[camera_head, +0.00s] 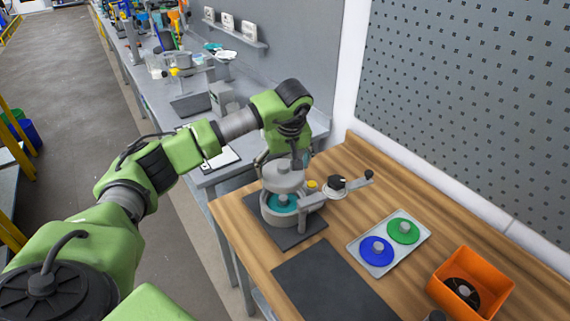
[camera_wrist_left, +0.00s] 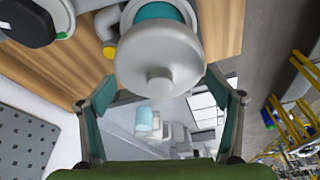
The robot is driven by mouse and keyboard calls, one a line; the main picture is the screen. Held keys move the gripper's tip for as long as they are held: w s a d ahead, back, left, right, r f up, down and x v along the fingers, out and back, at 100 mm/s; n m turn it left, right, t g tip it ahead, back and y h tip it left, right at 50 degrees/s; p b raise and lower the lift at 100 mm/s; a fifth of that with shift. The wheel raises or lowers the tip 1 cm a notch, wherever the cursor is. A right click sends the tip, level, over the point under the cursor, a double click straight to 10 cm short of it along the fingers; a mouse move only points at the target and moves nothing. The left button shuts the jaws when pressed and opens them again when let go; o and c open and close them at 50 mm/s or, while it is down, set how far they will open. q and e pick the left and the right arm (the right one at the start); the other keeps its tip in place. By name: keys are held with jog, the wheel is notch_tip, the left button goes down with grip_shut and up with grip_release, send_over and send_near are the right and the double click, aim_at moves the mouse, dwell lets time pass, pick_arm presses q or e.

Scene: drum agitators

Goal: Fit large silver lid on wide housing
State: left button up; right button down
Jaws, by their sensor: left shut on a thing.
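The large silver lid (camera_head: 283,177) is a round grey disc with a central knob. My left gripper (camera_head: 284,164) is shut on it, with its fingers on opposite sides of the rim. In the left wrist view the lid (camera_wrist_left: 158,60) sits between the fingertips, its knob facing the camera. The lid is held above the wide housing (camera_head: 270,215), a round grey body with a teal interior. A gap shows between them, with the teal visible below the lid. In the left wrist view the lid hides most of the housing. My right gripper is not in view.
The housing stands on a dark mat (camera_head: 300,238), with a black-knobbed arm (camera_head: 338,184) to its right. A grey tray (camera_head: 378,262) holds a blue disc (camera_head: 376,250) and a green disc (camera_head: 403,231). An orange bin (camera_head: 490,263) is at right. A dark mat (camera_head: 325,285) in front is bare.

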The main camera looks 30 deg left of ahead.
pick_arm(q)
jog(key=shift+d+f+b, duration=0.1)
jog(key=shift+f+b, duration=0.3)
jog(key=shift+f, duration=0.25)
notch_tip(320, 180, down, 5)
jog(key=b, duration=0.3)
jog(key=shift+f+b, duration=0.35)
jog(key=shift+b, duration=0.05)
jog(key=shift+f, duration=0.1)
dwell(0.3)
jog(key=shift+f+b, duration=0.25)
jog(key=shift+b, duration=0.05)
jog(key=shift+f, duration=0.25)
jog(key=shift+f+b, duration=0.15)
jog(key=shift+b, duration=0.15)
